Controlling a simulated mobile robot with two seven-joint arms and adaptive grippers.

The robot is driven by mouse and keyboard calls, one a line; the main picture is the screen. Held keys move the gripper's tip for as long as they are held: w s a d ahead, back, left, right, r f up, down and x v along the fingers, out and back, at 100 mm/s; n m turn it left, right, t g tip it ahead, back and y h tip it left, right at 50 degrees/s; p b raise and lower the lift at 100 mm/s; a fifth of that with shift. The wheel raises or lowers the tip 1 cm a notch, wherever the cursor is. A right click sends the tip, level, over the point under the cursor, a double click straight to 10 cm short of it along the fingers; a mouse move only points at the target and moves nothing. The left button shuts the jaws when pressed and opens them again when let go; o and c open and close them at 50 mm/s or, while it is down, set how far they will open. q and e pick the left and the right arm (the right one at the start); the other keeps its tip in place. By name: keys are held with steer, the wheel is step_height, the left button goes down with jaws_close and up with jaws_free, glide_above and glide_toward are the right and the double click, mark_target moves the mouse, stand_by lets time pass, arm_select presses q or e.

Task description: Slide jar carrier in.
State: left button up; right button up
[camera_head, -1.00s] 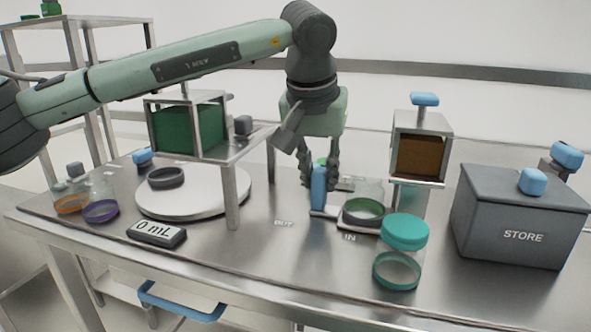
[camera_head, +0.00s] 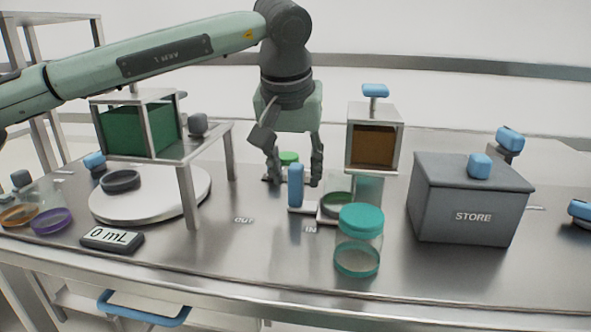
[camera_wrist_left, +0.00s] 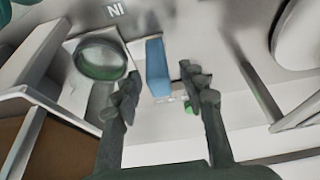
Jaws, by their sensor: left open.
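The jar carrier (camera_head: 301,208) is a flat pale plate on the steel table, with an upright blue handle (camera_head: 296,184) at its left end. A round green-rimmed glass jar (camera_head: 338,201) sits on it, partly hidden behind a teal-lidded jar. The carrier lies beside the IN label (camera_head: 310,229), at the foot of the orange-filled dispenser. My left gripper (camera_head: 293,181) points down, fingers spread on either side of the handle. In the left wrist view the handle (camera_wrist_left: 157,68) stands between the open fingers with gaps. My right gripper is not seen.
The teal-lidded jar (camera_head: 359,242) stands just in front of the carrier. The orange-filled dispenser (camera_head: 374,119) stands behind it, and the grey STORE box (camera_head: 472,208) is to the right. A stand with a green tank (camera_head: 187,205) and a white turntable (camera_head: 104,209) are left.

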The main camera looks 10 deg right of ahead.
arm_select(q)
steer(key=v, duration=1.2)
